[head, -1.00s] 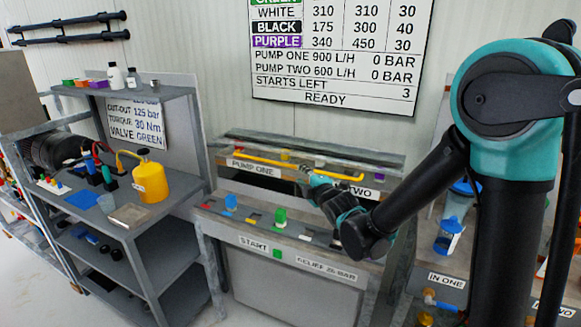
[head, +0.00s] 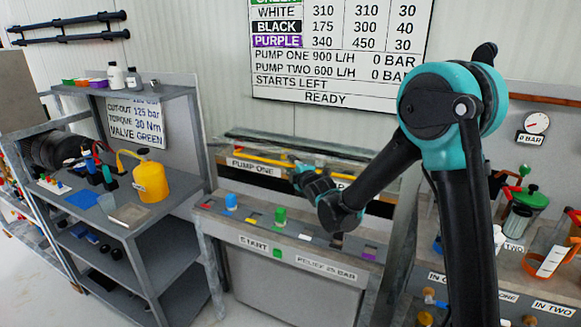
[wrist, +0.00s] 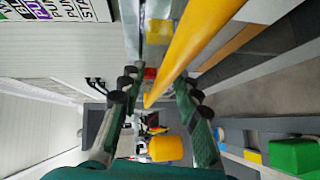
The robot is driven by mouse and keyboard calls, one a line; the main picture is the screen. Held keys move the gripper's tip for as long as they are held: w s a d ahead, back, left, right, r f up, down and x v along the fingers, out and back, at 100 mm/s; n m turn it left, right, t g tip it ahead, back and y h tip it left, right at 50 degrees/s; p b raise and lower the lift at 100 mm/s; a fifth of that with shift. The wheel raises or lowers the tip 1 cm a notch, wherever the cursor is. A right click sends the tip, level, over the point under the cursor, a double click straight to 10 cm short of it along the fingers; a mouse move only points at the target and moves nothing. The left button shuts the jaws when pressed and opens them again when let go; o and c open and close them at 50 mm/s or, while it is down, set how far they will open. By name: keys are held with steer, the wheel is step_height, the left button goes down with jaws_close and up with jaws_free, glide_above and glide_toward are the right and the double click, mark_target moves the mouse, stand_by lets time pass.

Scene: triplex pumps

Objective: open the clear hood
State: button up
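The clear hood (head: 238,142) is a long see-through cover over the bench against the wall, seen in the head view. A yellow handle bar (head: 262,158) runs along its front, beside the PUMP ONE label; its right part is partly hidden by my arm. My gripper (head: 298,170) is at the middle of the hood front, by the bar. In the wrist view the bar (wrist: 200,45) runs down between the two spread fingers of my gripper (wrist: 160,112), with gaps beside it. The fingers are open and do not grip it. The hood looks down; small tilt cannot be judged.
A grey shelf (head: 150,225) with a yellow can (head: 151,180) is at left. Pump equipment with a green-topped clear jar (head: 522,212) is at right. Floor shows at lower left.

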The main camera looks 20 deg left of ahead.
jaws_close()
stand_by(0.3)
